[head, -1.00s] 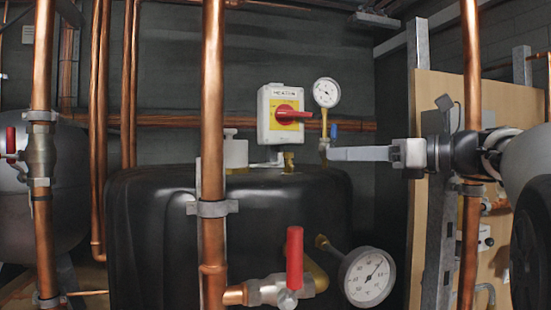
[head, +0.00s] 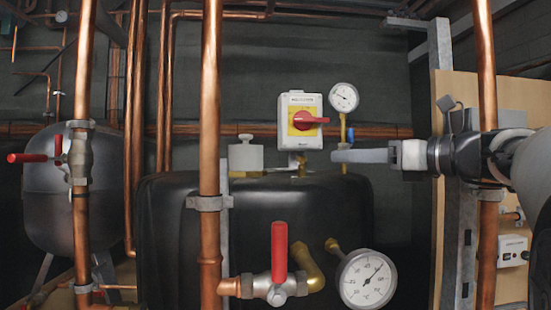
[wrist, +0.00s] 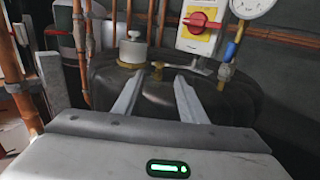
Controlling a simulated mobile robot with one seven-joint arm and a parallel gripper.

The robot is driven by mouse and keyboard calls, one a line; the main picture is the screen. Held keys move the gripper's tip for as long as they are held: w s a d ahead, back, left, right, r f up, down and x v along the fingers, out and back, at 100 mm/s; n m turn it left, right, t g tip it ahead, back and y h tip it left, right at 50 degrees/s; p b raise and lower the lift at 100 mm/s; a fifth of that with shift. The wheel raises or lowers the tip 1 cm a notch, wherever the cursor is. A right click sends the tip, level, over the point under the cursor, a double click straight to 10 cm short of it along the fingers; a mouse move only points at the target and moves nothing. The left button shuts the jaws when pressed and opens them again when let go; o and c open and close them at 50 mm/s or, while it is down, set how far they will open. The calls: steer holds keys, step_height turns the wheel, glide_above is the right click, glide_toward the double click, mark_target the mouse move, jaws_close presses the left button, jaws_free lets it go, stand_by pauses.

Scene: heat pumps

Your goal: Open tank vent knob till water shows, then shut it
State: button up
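The black tank (head: 300,215) stands in the middle of the head view. On its top is a pale cylindrical vent (head: 246,158) with a small knob (head: 246,137); the vent (wrist: 132,50) also shows at upper left of centre in the wrist view. I see no water on it. My gripper (head: 335,156) reaches in from the right over the tank top, right of the vent and apart from it.
A red rotary switch box (head: 300,120) and a gauge (head: 343,97) with a blue-handled valve stand behind the tank top. A vertical copper pipe (head: 210,100) runs in front of the tank. A red-handled valve (head: 279,252) and large gauge (head: 366,278) are at the front.

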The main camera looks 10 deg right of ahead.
mark_target(302, 160)
steer(key=p+x, duration=0.1)
steer(key=x, duration=1.2)
steer(key=shift+w+a, duration=0.2)
steer(key=shift+a, duration=0.05)
steer(key=shift+c, duration=0.3)
jaws_close()
